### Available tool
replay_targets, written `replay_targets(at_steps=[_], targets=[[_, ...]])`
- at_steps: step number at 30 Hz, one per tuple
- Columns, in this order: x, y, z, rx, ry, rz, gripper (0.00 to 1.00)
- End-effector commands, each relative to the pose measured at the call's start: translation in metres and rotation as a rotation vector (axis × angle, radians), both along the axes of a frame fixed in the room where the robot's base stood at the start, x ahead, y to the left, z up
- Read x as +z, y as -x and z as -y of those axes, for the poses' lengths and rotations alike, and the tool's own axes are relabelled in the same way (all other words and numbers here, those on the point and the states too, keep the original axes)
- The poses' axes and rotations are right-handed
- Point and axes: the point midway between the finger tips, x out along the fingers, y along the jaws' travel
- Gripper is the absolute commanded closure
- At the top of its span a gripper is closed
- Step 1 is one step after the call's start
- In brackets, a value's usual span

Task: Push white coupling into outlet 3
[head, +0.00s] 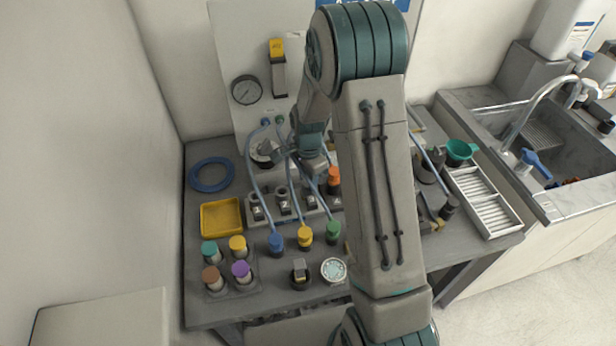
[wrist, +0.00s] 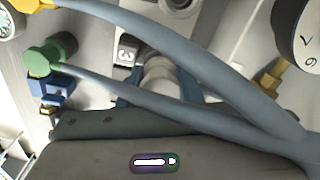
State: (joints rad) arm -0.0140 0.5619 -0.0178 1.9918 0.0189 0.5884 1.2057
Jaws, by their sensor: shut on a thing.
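In the wrist view a pale, ribbed cylinder, which looks like the white coupling (wrist: 164,74), sits between the bluish fingers of my gripper (wrist: 168,88). My gripper is shut on it. Grey-blue hoses cross in front and hide part of it. A small block marked 3 (wrist: 125,52) is close beside it on the left, at outlet 3. In the head view my gripper (head: 313,166) is above the right end of the outlet row, and outlet 3 (head: 309,200) is below it. The coupling cannot be made out there, and I cannot tell whether it touches the outlet.
Hoses hang from the panel to blue (head: 276,243), yellow (head: 305,236) and green (head: 333,231) couplings in front of the outlets. An orange-topped part (head: 334,177) stands right of my gripper. A yellow tray (head: 222,217) and several capped bottles are left. My arm hides the bench's middle right.

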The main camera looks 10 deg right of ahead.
Motion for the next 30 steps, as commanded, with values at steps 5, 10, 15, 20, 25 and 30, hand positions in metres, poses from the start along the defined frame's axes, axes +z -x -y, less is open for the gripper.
replay_targets(at_steps=[5,10,15,20,25,30], targets=[[-0.006,0.000,0.000,0.000,0.000,0.000,0.92],[-0.003,0.000,0.000,0.000,0.000,0.000,0.92],[0.004,0.000,0.000,0.001,0.001,0.001,0.92],[0.010,0.000,0.000,0.001,0.000,0.001,0.92],[0.010,0.000,0.000,0.001,0.000,0.000,0.92],[0.009,0.000,0.000,0.001,0.000,0.000,0.92]])
